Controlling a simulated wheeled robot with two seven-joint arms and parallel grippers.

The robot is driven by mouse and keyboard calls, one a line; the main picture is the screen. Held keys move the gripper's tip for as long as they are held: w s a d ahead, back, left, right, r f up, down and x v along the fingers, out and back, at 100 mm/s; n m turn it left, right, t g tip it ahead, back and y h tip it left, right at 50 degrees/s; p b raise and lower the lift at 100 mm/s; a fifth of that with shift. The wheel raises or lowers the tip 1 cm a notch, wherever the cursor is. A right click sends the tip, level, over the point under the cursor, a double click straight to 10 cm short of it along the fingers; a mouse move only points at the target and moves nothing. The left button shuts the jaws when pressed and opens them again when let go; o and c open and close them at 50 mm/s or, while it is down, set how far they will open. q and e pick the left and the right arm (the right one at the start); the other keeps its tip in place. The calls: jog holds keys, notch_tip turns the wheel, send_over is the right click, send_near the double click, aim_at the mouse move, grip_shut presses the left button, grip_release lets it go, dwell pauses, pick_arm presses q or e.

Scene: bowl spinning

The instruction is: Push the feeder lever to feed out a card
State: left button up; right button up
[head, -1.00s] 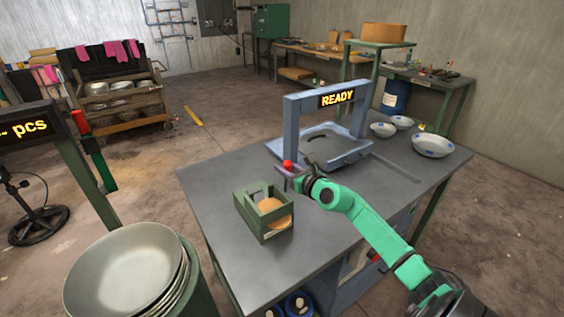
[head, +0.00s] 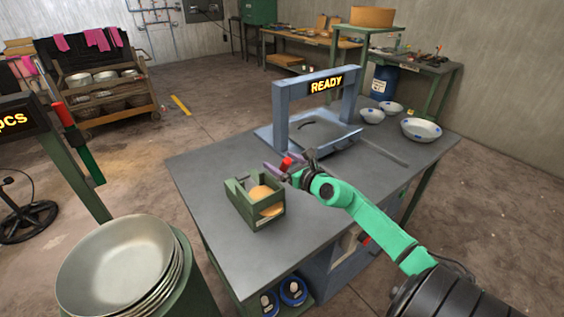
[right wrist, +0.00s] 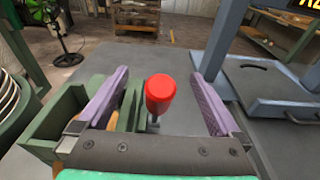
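The feeder is a green open box (head: 240,209) near the table's left front edge, with tan round cards (head: 270,210) inside. Its lever has a red knob (head: 286,163) at the box's far right side. My right gripper (head: 280,168) is at the lever, its purple fingers on either side of the knob. In the right wrist view, the red knob (right wrist: 160,93) stands between the spread fingers (right wrist: 158,100), with a gap on both sides. Whether the gripper's palm touches the lever is unclear. My left gripper is out of view.
A blue frame with a READY sign (head: 326,84) stands behind the feeder on the grey table (head: 215,165). Blue-spotted bowls (head: 421,129) sit at the far right. Stacked metal bowls (head: 118,262) stand at the lower left, beside a post with a display (head: 15,118).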

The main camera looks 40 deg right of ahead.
dwell(0.4)
jog(key=s+r, duration=0.1)
jog(key=s, duration=0.9)
jog(key=shift+r, duration=0.4)
jog(key=shift+w+a, duration=0.1)
